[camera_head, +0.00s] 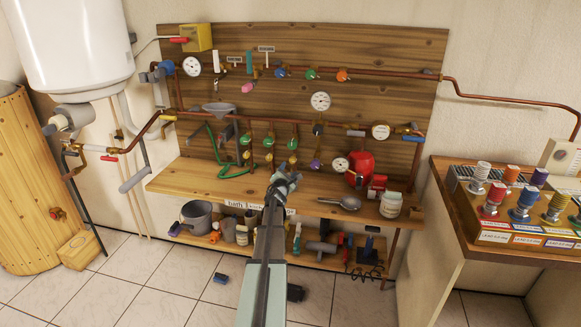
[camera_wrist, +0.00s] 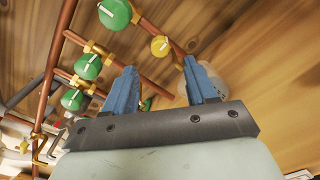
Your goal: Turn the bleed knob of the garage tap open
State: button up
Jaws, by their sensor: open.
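On the wooden board, several green knobs (camera_head: 293,144) and small yellow knobs sit on vertical copper branches. A purple knob (camera_head: 316,164) is at the right of this group. In the wrist view a large green knob (camera_wrist: 115,14) and a yellow knob (camera_wrist: 160,46) share one branch, with more green knobs (camera_wrist: 88,66) at left. My gripper (camera_head: 284,178) is open and empty, in front of the lower branches; its blue fingers (camera_wrist: 161,66) point toward the board and appear apart from the knobs. The label strip (camera_head: 238,204) is partly hidden by my arm, so I cannot tell which branch is the garage.
A funnel (camera_head: 219,108) and green hose are at left. A bucket (camera_head: 197,216) and tools fill the lower shelf. A side table (camera_head: 450,222) stands right.

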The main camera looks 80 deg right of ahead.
jog(key=shift+a, duration=1.8)
